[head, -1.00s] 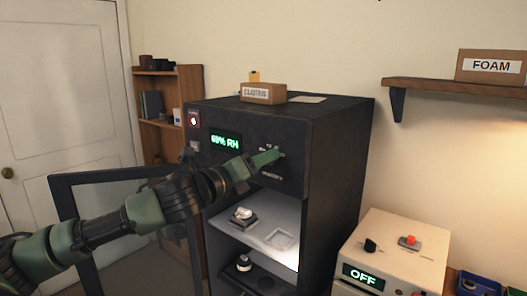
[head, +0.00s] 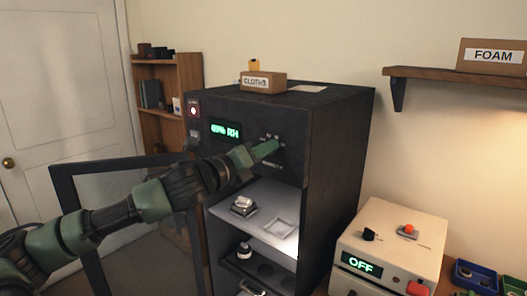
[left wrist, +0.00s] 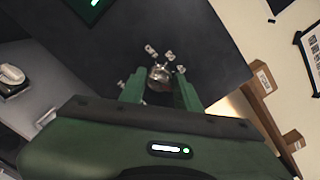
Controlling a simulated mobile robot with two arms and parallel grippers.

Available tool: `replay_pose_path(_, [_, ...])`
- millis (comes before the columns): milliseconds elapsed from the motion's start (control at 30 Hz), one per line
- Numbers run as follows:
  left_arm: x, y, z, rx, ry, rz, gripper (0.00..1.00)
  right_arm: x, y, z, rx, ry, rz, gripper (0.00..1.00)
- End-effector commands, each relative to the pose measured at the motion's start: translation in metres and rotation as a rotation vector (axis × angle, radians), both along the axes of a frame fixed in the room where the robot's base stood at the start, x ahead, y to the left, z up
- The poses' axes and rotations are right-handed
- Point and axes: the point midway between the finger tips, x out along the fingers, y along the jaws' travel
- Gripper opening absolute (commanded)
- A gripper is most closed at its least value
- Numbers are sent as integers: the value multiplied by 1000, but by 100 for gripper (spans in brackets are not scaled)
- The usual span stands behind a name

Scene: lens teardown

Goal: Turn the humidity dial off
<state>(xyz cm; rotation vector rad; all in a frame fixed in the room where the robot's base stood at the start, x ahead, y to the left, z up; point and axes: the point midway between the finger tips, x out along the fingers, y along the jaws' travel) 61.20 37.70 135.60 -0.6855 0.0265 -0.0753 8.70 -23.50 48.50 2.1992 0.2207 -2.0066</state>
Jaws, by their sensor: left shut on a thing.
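A dark cabinet (head: 335,150) stands in the middle of the head view with a front panel above its opening. A green display (head: 226,131) on the panel shows a % RH reading, its digits blurred. My left gripper (head: 272,148) is at the right part of the panel and covers most of the dial. In the left wrist view the round metallic humidity dial (left wrist: 160,77) sits between the two green fingers, and the left gripper (left wrist: 160,86) is shut on it. Small pale marks surround the dial. My right gripper is not in view.
The cabinet's framed door (head: 62,200) hangs open at left, near my arm. Shelves inside hold small parts. A labelled box (head: 263,83) lies on top. A cream unit with an OFF display (head: 362,265) stands at right, below a wall shelf (head: 445,75).

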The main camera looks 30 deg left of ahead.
Motion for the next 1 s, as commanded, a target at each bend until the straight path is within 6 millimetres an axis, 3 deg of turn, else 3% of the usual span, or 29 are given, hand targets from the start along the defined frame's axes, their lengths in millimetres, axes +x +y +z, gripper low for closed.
replay_pose_path(267, [0, 0, -1, -160, 15, -1, 0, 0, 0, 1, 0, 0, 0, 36])
replay_pose_path(1000, [0, 0, -2, -857, 71, 1, 0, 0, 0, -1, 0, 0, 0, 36])
